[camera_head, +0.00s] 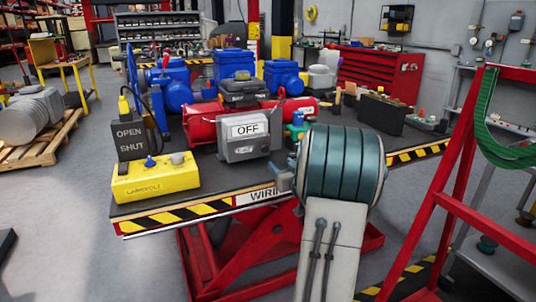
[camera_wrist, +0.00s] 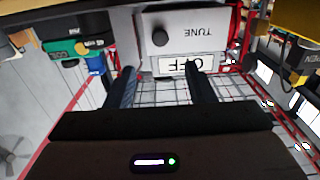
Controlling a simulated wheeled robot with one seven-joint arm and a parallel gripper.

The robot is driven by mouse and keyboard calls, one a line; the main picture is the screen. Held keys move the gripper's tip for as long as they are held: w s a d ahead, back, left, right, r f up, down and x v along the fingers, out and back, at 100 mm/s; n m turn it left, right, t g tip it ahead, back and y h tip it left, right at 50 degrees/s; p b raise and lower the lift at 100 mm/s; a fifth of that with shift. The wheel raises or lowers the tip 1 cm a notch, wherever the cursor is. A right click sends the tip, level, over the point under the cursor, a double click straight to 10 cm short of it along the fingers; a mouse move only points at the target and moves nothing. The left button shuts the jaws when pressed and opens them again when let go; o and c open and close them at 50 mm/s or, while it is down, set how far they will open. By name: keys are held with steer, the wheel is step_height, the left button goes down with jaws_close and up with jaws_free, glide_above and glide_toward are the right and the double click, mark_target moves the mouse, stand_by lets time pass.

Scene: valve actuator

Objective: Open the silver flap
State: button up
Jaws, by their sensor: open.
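The silver flap (camera_head: 243,150) is the lower front of a grey box with an "OFF" label (camera_head: 247,129) above it. In the wrist view the silver face (camera_wrist: 205,25) shows upside down, with "TUNE" and a dark round knob (camera_wrist: 160,36). My gripper (camera_wrist: 161,78) is open, with nothing between its two dark fingers. The fingertips appear close to the "OFF" label edge; one overlaps the label in the picture. I cannot tell whether they touch. In the head view my arm's large teal link stands right of the box, and my fingers cannot be made out.
The box stands on a dark bench (camera_head: 215,192) with red cylinders (camera_head: 203,122) behind it. A yellow box (camera_head: 155,178) with an "OPEN SHUT" sign stands left. A small green and blue fitting (camera_wrist: 72,40) is beside the box. A red frame (camera_head: 455,190) stands right.

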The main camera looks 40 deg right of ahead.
mark_target(266, 149)
steer(key=x, duration=1.1)
steer(key=shift+w+d, duration=0.1)
steer(key=shift+w, duration=0.05)
jaws_close()
